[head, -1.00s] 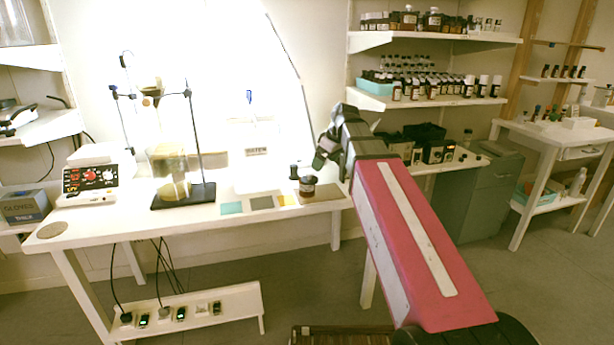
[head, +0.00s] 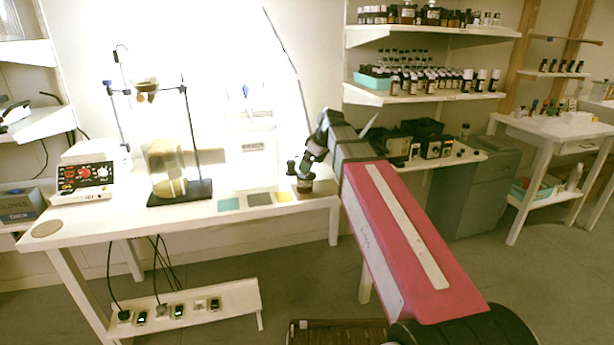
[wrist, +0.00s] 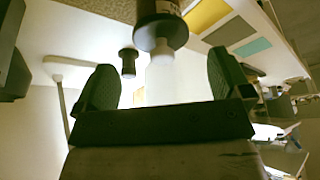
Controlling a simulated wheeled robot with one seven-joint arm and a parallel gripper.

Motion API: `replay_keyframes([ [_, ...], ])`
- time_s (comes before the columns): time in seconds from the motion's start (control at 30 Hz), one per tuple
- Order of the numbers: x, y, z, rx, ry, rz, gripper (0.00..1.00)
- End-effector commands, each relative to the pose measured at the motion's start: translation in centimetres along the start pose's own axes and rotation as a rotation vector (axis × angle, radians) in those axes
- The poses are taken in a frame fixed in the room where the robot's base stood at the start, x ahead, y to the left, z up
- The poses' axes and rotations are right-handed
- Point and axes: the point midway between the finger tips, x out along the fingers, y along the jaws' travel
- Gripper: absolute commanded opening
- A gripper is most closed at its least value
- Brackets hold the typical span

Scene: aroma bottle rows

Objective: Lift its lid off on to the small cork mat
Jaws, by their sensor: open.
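A dark brown jar (head: 304,187) stands near the right end of the white bench, just below my gripper (head: 309,163) in the head view. In the wrist view the jar (wrist: 163,28) is at the top centre, with a pale cylinder-like shape below it, between the fingers. I cannot tell whether that shape is part of the jar. My gripper (wrist: 163,70) is open, its dark fingers spread on either side, and nothing is visibly clamped. The lid is not clearly distinguishable. A tan, cork-like mat (head: 327,187) lies at the jar's right; its speckled surface (wrist: 90,8) shows at upper left in the wrist view.
A small dark bottle (head: 292,167) stands close behind the jar. Teal (head: 229,205), grey (head: 259,199) and yellow (head: 284,195) squares lie to its left. A stand with glassware (head: 180,190) is farther left. A round tan mat (head: 47,229) lies at the far left, with clear bench nearby.

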Motion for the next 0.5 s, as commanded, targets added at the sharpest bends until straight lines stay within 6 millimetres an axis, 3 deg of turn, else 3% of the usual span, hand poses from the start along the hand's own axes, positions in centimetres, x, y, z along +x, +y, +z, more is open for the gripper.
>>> replay_keyframes([
  [0.23, 3.3, -0.1, -0.1, 0.001, -0.001, -0.001, 0.96],
  [0.5, 4.0, -0.1, -0.1, 0.001, 0.0, 0.001, 0.96],
])
